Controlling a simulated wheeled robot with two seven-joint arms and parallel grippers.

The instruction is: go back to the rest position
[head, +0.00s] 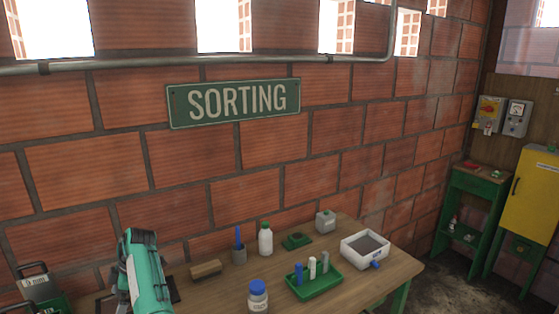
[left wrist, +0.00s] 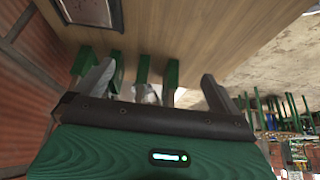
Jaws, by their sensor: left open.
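My left gripper (left wrist: 157,75) shows in the left wrist view with its two grey fingers spread apart. Nothing is clearly held between them. A wooden surface and several green posts lie beyond the fingers. In the head view, a teal part of my left arm stands at the lower left, over the left end of the wooden workbench (head: 220,293). The fingers themselves do not show in that view. My right gripper is in neither view.
The bench carries a wooden brush (head: 206,269), a white bottle (head: 265,240), a blue-lidded jar (head: 258,298), a green tray (head: 315,284) and a white box (head: 350,252). A brick wall with a SORTING sign (head: 234,102) stands behind. A yellow cabinet (head: 531,194) is at right.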

